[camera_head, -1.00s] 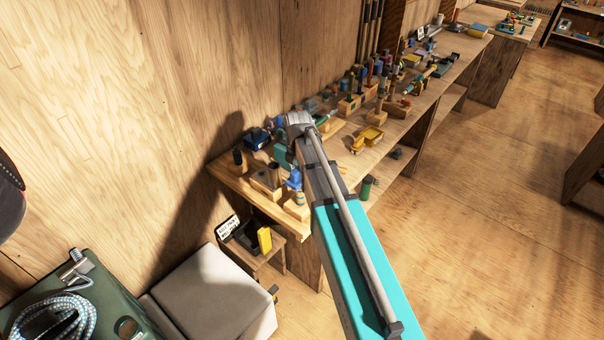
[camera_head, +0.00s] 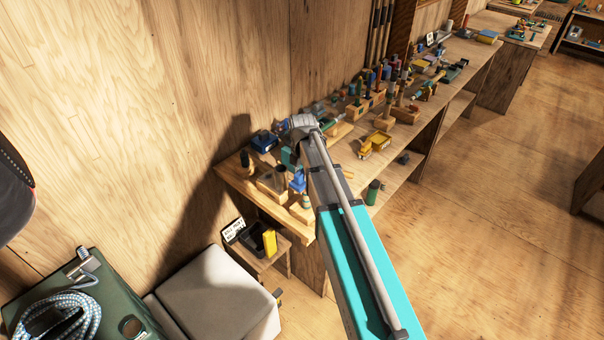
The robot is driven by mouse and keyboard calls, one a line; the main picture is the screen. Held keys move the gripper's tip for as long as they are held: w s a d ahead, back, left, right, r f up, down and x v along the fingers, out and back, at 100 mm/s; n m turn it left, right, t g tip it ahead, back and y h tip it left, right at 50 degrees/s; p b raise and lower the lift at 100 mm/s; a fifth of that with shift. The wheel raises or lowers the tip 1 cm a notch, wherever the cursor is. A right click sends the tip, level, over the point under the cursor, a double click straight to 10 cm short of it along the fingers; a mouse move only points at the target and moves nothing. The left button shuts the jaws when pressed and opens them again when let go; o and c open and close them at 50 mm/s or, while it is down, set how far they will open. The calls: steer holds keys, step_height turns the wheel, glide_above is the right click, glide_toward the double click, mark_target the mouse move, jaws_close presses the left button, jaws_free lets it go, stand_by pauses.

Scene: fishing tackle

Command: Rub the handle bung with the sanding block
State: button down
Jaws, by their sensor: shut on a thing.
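My gripper (camera_head: 297,182) hangs from the grey wrist over the near end of the wooden bench (camera_head: 237,183). It is small and partly hidden by my own arm. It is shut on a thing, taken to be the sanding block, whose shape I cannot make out. Just below it, a pale upright piece, possibly the handle bung (camera_head: 304,202), stands on a small wooden block (camera_head: 302,213) near the bench's front edge. I cannot tell whether the held thing touches it.
A dark upright handle (camera_head: 246,161) and a wooden holder (camera_head: 271,183) stand left of the gripper. A yellow tray (camera_head: 374,145) and a dark green cylinder (camera_head: 373,192) are to the right. Several tools crowd the bench behind. A low stool (camera_head: 262,262) with a black bin stands below.

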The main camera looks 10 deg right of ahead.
steer(key=shift+s, duration=0.15)
steer(key=s+d, duration=0.2)
steer(key=s, duration=0.1)
steer(key=shift+d+r, duration=0.1)
steer(key=shift+d, duration=0.1)
stand_by(0.5)
step_height(320, 180, up, 6)
steer(key=p, duration=0.6)
stand_by(0.5)
step_height(320, 180, up, 3)
steer(key=p, duration=0.3)
steer(key=shift+w, duration=0.15)
stand_by(0.6)
